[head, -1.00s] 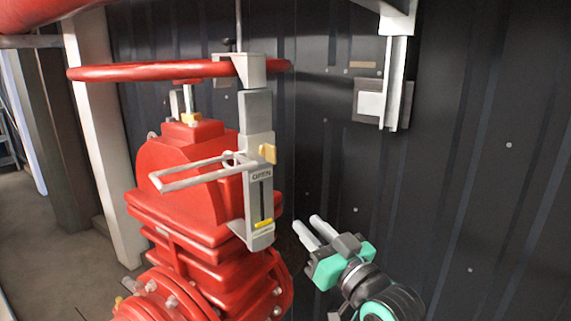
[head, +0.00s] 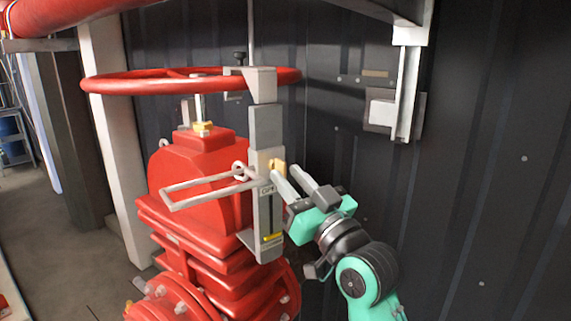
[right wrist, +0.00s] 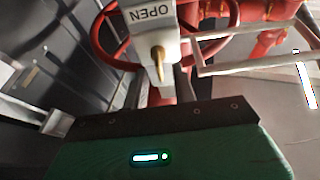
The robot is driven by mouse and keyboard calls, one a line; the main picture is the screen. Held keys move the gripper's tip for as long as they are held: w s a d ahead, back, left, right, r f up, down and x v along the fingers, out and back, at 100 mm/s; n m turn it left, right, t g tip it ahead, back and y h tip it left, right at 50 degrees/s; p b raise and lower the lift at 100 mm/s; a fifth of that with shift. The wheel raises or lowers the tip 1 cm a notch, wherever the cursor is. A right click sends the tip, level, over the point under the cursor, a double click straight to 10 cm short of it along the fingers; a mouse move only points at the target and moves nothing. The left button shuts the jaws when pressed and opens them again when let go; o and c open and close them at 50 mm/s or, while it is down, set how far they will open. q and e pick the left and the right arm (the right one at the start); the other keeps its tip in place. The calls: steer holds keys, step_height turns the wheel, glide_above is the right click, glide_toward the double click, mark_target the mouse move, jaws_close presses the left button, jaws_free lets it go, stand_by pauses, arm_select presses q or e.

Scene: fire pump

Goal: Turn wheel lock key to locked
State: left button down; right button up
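The wheel lock is a grey upright bracket (head: 266,135) clamped on the red handwheel (head: 115,84) of the red valve. Its small tan key (head: 278,164) sticks out on the right side, above a label reading OPEN. In the right wrist view the key (right wrist: 158,58) points towards me below the upside-down OPEN label (right wrist: 152,13). My right gripper (head: 286,170) is open, its two pale fingers apart and reaching up to the key. The near finger overlaps the key's edge in the head view; I cannot tell whether it touches. My left gripper is not in view.
A pale U-shaped bar (head: 205,188) juts left from the lock. The red valve body (head: 205,170) stands below. A dark corrugated wall (head: 470,190) is close behind my right arm, with a grey bracket (head: 402,95) on it. Open floor lies at the left.

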mark_target(279, 167)
steer(key=shift+x, duration=1.05)
jaws_close()
